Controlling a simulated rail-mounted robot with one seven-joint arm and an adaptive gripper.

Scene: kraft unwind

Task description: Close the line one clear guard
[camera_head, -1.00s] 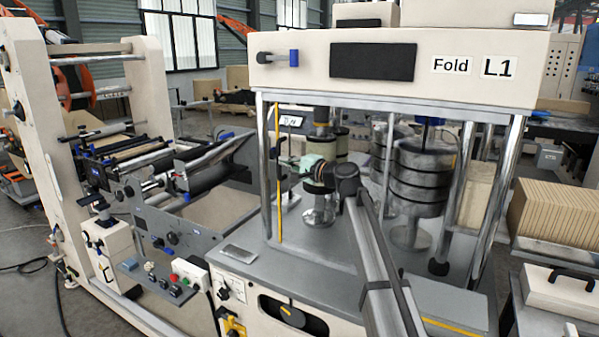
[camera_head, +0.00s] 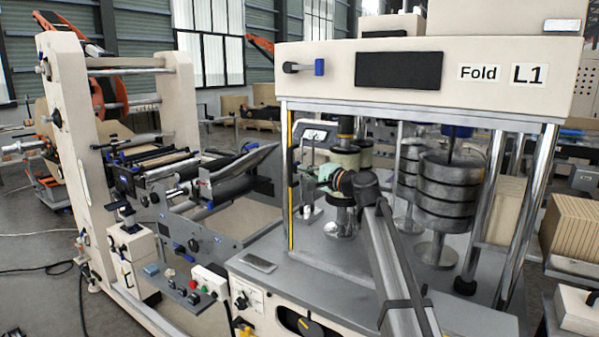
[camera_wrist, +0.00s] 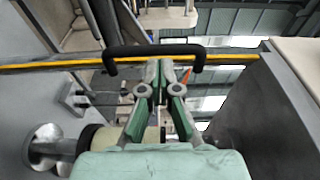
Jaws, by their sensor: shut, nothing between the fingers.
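The line one clear guard is see-through; I make out its yellow edge strip (camera_head: 291,190) standing upright close to the front left post of the machine marked Fold L1. In the wrist view the yellow edge (camera_wrist: 235,60) crosses the picture, with a black bar handle (camera_wrist: 152,50) on it. My gripper (camera_head: 312,178) is inside the machine frame, close to the yellow edge. In the wrist view my gripper's green fingers (camera_wrist: 160,80) are together and empty, with their tips at the handle. I cannot tell whether they touch it.
My arm reaches in over the grey machine deck (camera_head: 300,267). Stacked dark rollers (camera_head: 446,190) stand right of my arm. The L1 header (camera_head: 430,75) spans above, on metal posts (camera_head: 525,205). A control box with buttons (camera_head: 207,283) is at the lower left.

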